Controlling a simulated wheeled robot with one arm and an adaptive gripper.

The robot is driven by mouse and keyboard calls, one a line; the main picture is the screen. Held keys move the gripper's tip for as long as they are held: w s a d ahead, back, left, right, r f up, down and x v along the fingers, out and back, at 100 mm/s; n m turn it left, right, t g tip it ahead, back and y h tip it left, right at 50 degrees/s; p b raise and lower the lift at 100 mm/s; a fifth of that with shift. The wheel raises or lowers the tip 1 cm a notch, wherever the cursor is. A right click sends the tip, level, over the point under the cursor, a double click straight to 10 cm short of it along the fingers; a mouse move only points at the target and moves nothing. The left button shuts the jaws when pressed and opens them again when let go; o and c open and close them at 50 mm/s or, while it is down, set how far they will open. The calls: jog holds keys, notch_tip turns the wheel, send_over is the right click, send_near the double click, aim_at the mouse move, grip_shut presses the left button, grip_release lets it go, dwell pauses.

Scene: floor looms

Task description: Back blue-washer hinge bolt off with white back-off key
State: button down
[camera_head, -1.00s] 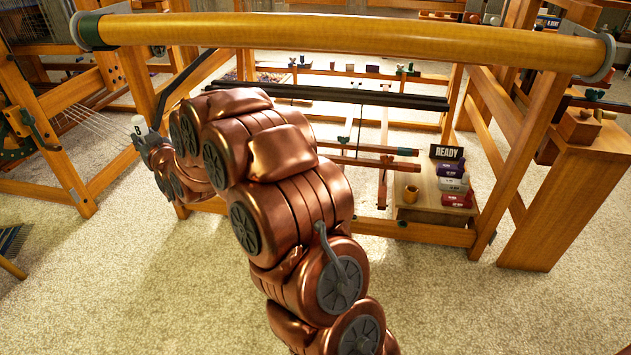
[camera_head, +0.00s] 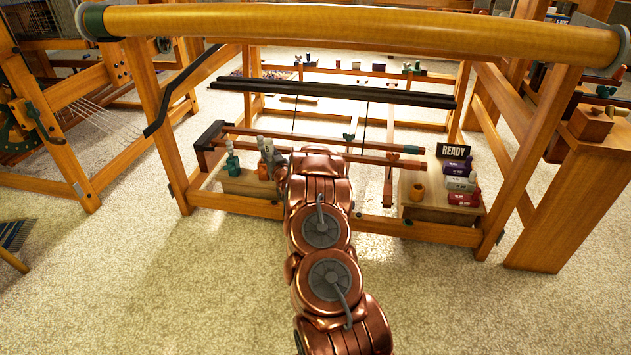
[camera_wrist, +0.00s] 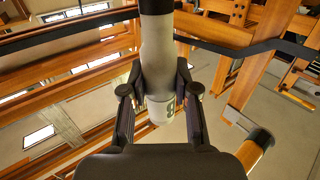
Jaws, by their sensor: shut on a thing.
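In the wrist view my gripper (camera_wrist: 158,98) is shut on a white key (camera_wrist: 158,55) with a dark band at its top and a dark "B"- or "8"-like mark near its lower end. In the head view my gripper and this key cannot be made out; my arm reaches toward the loom's lower rods. A black bracket (camera_head: 209,135) stands at the left end of the reddish rods (camera_head: 330,143). I cannot pick out a blue-washer hinge bolt in either view.
A left block (camera_head: 245,186) bears a teal-green tool (camera_head: 232,160) and grey-white items (camera_head: 266,153). The front beam (camera_head: 350,28) spans above; carpet in front is clear.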

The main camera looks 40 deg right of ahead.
jog(key=s+d+f+m+h, duration=0.1)
jog(key=s+d+f, duration=0.8)
jog(key=d+f, duration=0.3)
jog(key=shift+s+d+f+g+h+b, duration=0.3)
jog(key=shift+d+h+b, duration=0.15)
jog(key=shift+d, duration=0.15)
jog(key=shift+s+r+p, duration=0.1)
jog(key=shift+p, duration=0.45)
jog(key=shift+f+b, duration=0.8)
jog(key=shift+f, duration=2.6)
jog(key=shift+r+p, duration=0.1)
jog(key=shift+p, duration=0.25)
